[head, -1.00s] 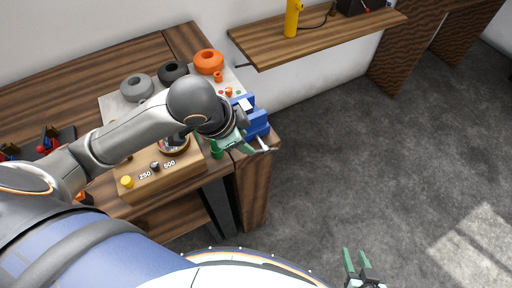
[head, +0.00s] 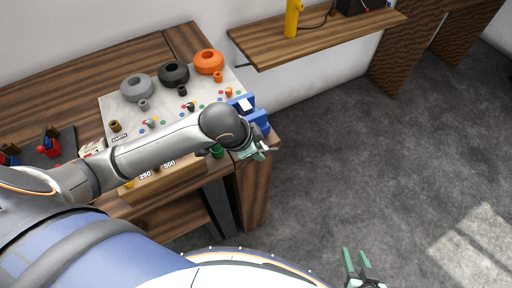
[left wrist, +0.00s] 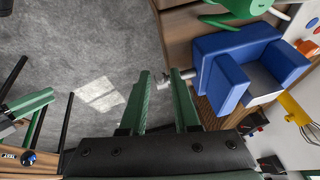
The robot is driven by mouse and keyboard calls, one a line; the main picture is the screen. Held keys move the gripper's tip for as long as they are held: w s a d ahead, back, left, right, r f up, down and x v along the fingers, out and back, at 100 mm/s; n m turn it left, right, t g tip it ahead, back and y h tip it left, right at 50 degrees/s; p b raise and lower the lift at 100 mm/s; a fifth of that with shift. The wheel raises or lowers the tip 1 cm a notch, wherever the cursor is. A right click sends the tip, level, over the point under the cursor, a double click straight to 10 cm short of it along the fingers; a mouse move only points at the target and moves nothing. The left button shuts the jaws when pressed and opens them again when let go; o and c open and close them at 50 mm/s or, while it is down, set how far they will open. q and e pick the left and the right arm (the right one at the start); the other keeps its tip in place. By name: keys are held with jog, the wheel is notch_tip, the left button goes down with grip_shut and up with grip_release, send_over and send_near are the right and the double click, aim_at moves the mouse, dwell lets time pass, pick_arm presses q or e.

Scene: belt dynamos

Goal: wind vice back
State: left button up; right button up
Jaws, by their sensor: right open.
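The blue vice (head: 262,119) stands at the right end of the bench. It is large in the left wrist view (left wrist: 222,75), with a pale metal screw and handle (left wrist: 184,75) on its near side. My left gripper (head: 257,152) is just in front of the vice, partly hidden by its own wrist. In the left wrist view its two green fingers (left wrist: 160,82) are apart, with the handle's end close to the right fingertip; I cannot tell whether they touch. My right gripper (head: 356,258) is open and empty over the floor.
A pale board (head: 120,105) carries grey, black and orange rings (head: 208,62). A green object (left wrist: 240,10) is close to the vice. A wall shelf (head: 320,38) holds a yellow object (head: 292,18). The floor on the right is clear.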

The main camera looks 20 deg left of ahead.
pick_arm(q)
grip_shut()
jog(key=shift+s+f, duration=0.1)
dwell(0.3)
jog(key=shift+s+a+f+t+h+b, duration=0.15)
jog(key=shift+f+t+h+b, duration=0.2)
jog(key=shift+t, duration=0.25)
jog(key=shift+s+a+f+t+h+b, duration=0.15)
jog(key=shift+f+t+h+b, duration=0.2)
jog(key=shift+t+h+b, duration=0.4)
jog(key=shift+s+f+t+h+b, duration=0.1)
jog(key=shift+f+t+h+b, duration=0.1)
jog(key=shift+t+h+b, duration=0.45)
jog(key=shift+f+t+h+b, duration=0.2)
jog(key=shift+t+h+b, duration=0.05)
jog(key=shift+t+b, duration=0.7)
